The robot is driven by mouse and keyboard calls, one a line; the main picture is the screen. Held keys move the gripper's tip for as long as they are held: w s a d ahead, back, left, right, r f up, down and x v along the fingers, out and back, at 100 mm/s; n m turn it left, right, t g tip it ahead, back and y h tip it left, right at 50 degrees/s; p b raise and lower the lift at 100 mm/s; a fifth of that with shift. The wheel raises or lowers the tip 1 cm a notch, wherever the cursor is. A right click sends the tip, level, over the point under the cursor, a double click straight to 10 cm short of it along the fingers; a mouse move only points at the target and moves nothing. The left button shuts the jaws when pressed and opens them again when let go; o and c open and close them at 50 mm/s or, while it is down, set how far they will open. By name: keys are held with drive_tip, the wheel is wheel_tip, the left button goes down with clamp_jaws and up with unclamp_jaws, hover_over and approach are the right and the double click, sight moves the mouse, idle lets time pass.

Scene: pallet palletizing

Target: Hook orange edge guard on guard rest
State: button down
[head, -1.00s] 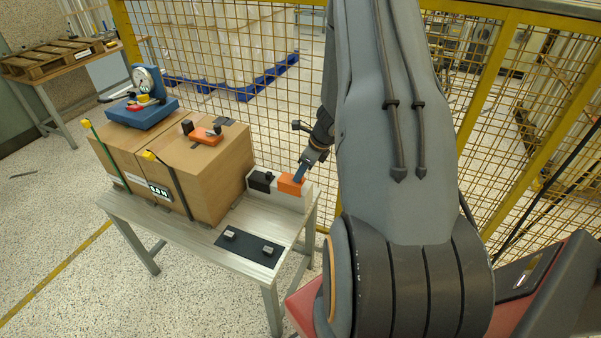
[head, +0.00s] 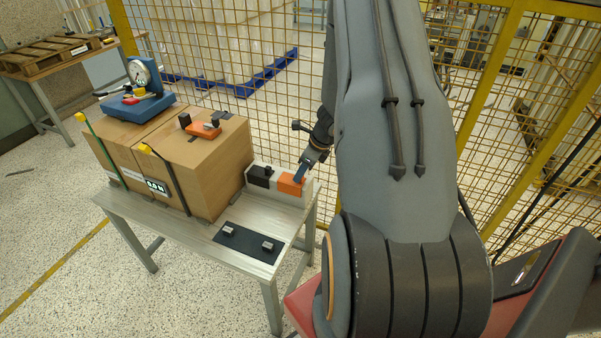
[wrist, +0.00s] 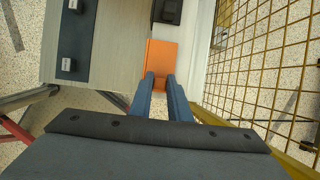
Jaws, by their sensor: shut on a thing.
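The orange edge guard (head: 290,184) is at the right part of the pale guard rest (head: 308,187), on the far right end of the metal table. It also shows in the wrist view (wrist: 161,60), just ahead of my fingertips. My gripper (head: 304,168) is above the guard's right side, shut on it. In the wrist view my two fingers (wrist: 159,82) sit close together at the guard's near edge. I cannot tell whether the guard is fully seated on the rest. A black edge guard (head: 260,176) sits beside it on the left of the rest.
Two cartons (head: 196,165) with straps stand on the metal table (head: 185,231). A blue gauge device (head: 137,105) and an orange-and-black tool (head: 203,129) lie on top. A dark mat (head: 249,243) with two small blocks lies in front. A yellow mesh fence (head: 270,110) runs close behind.

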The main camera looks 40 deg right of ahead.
drive_tip(key=shift+f+b, duration=0.3)
drive_tip(key=shift+f, duration=0.1)
drive_tip(key=c, duration=1.6)
unclamp_jaws()
drive_tip(key=shift+r, duration=0.1)
drive_tip(key=shift+r+p, duration=2.75)
drive_tip(key=shift+r, duration=0.2)
